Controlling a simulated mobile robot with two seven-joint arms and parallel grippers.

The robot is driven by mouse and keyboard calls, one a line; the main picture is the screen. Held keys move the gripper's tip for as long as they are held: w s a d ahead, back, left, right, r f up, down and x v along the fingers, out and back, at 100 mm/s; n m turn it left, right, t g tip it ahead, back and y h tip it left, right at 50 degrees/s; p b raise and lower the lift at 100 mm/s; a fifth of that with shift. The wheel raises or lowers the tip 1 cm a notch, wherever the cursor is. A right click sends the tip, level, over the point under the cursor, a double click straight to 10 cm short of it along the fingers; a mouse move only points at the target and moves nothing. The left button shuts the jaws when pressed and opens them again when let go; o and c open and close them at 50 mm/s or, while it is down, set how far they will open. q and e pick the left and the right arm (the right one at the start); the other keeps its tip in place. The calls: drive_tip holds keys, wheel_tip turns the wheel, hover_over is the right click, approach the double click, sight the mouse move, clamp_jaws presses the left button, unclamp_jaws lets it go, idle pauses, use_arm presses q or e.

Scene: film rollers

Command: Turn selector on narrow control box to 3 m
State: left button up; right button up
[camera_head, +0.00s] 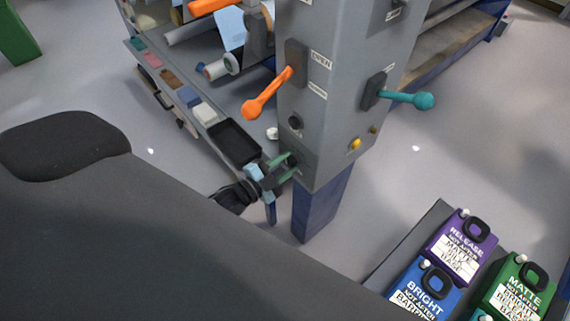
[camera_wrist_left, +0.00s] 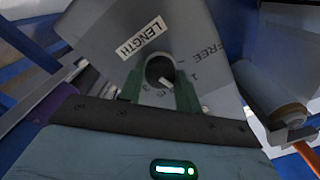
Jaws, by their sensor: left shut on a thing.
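The narrow control box (camera_head: 312,150) is a tall grey housing in the middle of the head view, standing on a blue post. Low on its left face is the dark selector knob (camera_head: 291,160). In the left wrist view the selector (camera_wrist_left: 158,69) is a dark round knob with a pale mark at its lower right, between a LENGTH label (camera_wrist_left: 140,37) and printed marks including FREE (camera_wrist_left: 205,52) and 1. Another mark is partly hidden by a finger. My left gripper (camera_head: 284,167) has its green fingers (camera_wrist_left: 160,90) shut on the selector from either side. My right gripper is out of view.
An orange lever (camera_head: 267,95) and a teal lever (camera_head: 408,99) stick out of the box above. A yellow knob (camera_head: 355,144) is on the right face. A rack with a black tray (camera_head: 232,143) is at left. Labelled containers (camera_head: 463,245) stand at lower right.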

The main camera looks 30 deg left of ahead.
use_arm(q)
drive_tip(key=m, duration=0.4)
drive_tip(key=shift+f+m+b, duration=0.1)
drive_tip(key=shift+m+b, duration=0.2)
drive_tip(key=shift+b, duration=0.1)
drive_tip(key=m+b, duration=0.1)
drive_tip(key=m, duration=0.2)
drive_tip(key=shift+f+m, duration=0.1)
drive_tip(key=shift+m, duration=0.3)
drive_tip(key=m+b, duration=0.2)
drive_tip(key=m, duration=0.3)
drive_tip(key=shift+m+b, duration=0.85)
drive_tip(key=shift+m, duration=0.65)
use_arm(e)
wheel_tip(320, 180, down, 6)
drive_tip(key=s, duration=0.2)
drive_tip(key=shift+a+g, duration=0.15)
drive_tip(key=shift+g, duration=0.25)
use_arm(q)
drive_tip(key=shift+m, duration=0.3)
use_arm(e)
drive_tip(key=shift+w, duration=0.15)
use_arm(q)
drive_tip(key=o, duration=1)
drive_tip(key=shift+c, duration=0.2)
